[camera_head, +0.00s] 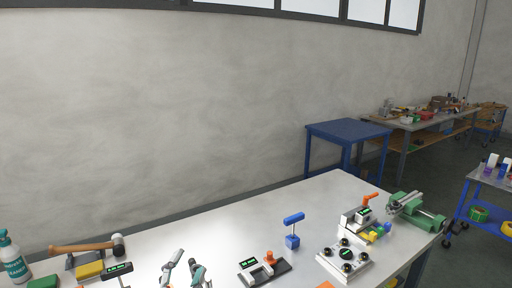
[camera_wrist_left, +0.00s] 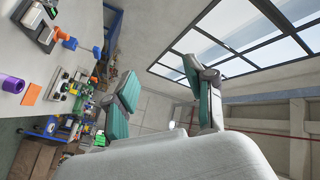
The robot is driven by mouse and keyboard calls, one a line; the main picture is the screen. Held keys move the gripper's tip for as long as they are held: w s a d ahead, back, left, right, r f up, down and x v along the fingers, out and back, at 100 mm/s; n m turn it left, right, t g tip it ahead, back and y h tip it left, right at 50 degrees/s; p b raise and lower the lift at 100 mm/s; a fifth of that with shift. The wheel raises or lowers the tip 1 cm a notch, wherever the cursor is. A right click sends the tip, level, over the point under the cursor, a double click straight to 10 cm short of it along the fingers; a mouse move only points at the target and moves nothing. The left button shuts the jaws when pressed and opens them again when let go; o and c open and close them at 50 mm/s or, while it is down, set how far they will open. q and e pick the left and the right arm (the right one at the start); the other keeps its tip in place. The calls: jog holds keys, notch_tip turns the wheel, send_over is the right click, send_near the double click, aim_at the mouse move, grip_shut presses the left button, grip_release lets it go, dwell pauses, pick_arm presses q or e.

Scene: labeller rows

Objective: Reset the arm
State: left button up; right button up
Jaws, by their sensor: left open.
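My left gripper (camera_head: 186,260) shows at the bottom of the head view, over the near part of the white worktable (camera_head: 190,232). Its two grey and teal fingers stand apart, with nothing seen between them. In the left wrist view the open left gripper (camera_wrist_left: 160,72) has the wall and window behind it, with the table tilted at the left. My right gripper is in neither view.
On the table are a hammer (camera_head: 85,247), a bottle (camera_head: 13,258), a device with an orange knob (camera_head: 265,267), a blue T-handled tool (camera_head: 293,230), a knobbed panel (camera_head: 345,262) and a green vise (camera_head: 415,212). A blue side table (camera_head: 348,129) stands behind.

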pick_arm(q)
jog(key=s+a+f+n+g+y, duration=0.25)
jog(key=s+f+g, duration=0.2)
jog(key=f, duration=0.35)
jog(key=s+a+f+n+g+y, duration=0.1)
jog(key=s+a+f+n+g, duration=0.25)
jog(key=s+f, duration=0.3)
jog(key=s+f+n+g, duration=0.2)
jog(key=s+f+g, duration=0.25)
jog(key=s, duration=0.35)
jog(key=s+f+n+g, duration=0.1)
jog(key=s+f+g, duration=0.2)
jog(key=s+f, duration=0.35)
notch_tip(320, 180, down, 28)
jog(key=s+f+g+b, duration=0.1)
jog(key=s+b, duration=0.1)
jog(key=b, duration=0.3)
jog(key=s+a+f+b, duration=0.1)
jog(key=s+f+b, duration=0.1)
jog(key=s+f, duration=0.6)
jog(key=s+a+f+g+b, duration=0.1)
jog(key=s+a+f+b, duration=0.1)
jog(key=s+f, duration=0.7)
notch_tip(320, 180, down, 4)
jog(key=shift+f+b, duration=0.2)
jog(key=shift+b, duration=0.3)
jog(key=shift+s, duration=0.1)
